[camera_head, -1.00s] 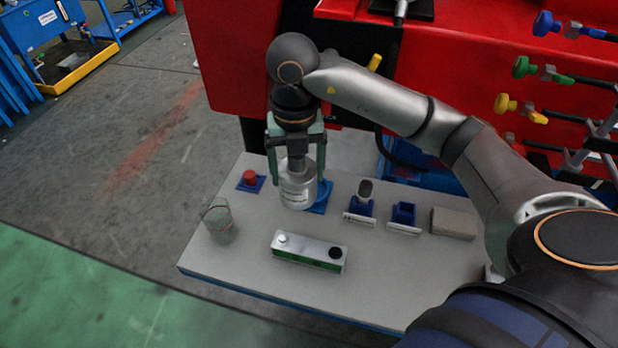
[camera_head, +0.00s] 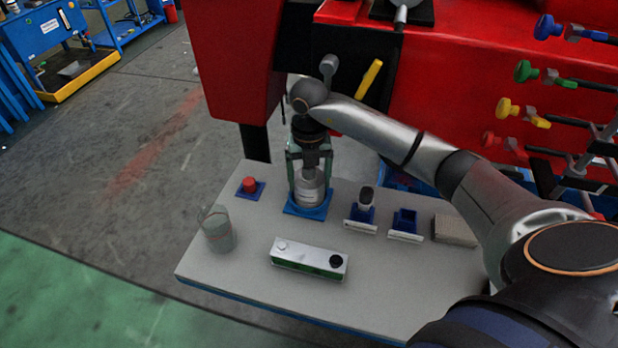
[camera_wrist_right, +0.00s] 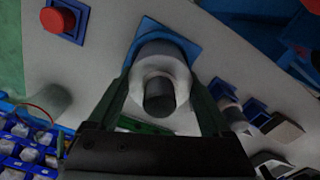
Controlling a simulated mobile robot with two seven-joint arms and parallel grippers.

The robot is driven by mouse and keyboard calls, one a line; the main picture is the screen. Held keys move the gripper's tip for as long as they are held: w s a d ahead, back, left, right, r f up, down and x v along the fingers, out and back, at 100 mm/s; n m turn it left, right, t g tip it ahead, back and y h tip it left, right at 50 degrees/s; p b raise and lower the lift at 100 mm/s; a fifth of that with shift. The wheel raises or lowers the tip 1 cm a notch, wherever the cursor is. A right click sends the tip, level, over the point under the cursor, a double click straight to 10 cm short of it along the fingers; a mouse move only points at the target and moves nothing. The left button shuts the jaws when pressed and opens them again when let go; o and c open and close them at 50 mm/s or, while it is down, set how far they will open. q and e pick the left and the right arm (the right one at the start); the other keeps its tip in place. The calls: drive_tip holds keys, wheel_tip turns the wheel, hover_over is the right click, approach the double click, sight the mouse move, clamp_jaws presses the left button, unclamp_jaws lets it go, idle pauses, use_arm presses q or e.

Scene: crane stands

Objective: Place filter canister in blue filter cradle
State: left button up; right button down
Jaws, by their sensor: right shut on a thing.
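The filter canister (camera_head: 311,190) is a silver-grey cylinder, upright over the blue filter cradle (camera_head: 306,212) on the grey table. Its lower end appears to be at or in the cradle; I cannot tell if it is fully seated. My right gripper (camera_head: 309,176) comes from above and is shut on the canister, with a finger on each side. In the right wrist view, the canister (camera_wrist_right: 160,80) sits between the two green fingers (camera_wrist_right: 166,92), and the blue cradle (camera_wrist_right: 185,45) shows around it. My left gripper is not in view.
On the table (camera_head: 225,268) are a red button on a blue base (camera_head: 249,186), a transparent cup (camera_head: 217,230), a green-and-silver box (camera_head: 309,258), two small blue holders (camera_head: 361,213) (camera_head: 404,222) and a grey block (camera_head: 455,230). A red machine (camera_head: 450,90) stands behind.

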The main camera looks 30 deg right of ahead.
drive_tip(key=shift+f, duration=0.1)
unclamp_jaws()
drive_tip(key=shift+r, duration=0.3)
wheel_tip(320, 180, up, 10)
drive_tip(key=shift+r+p, duration=0.25)
drive_tip(key=shift+p, duration=0.05)
drive_tip(key=shift+r, duration=0.6)
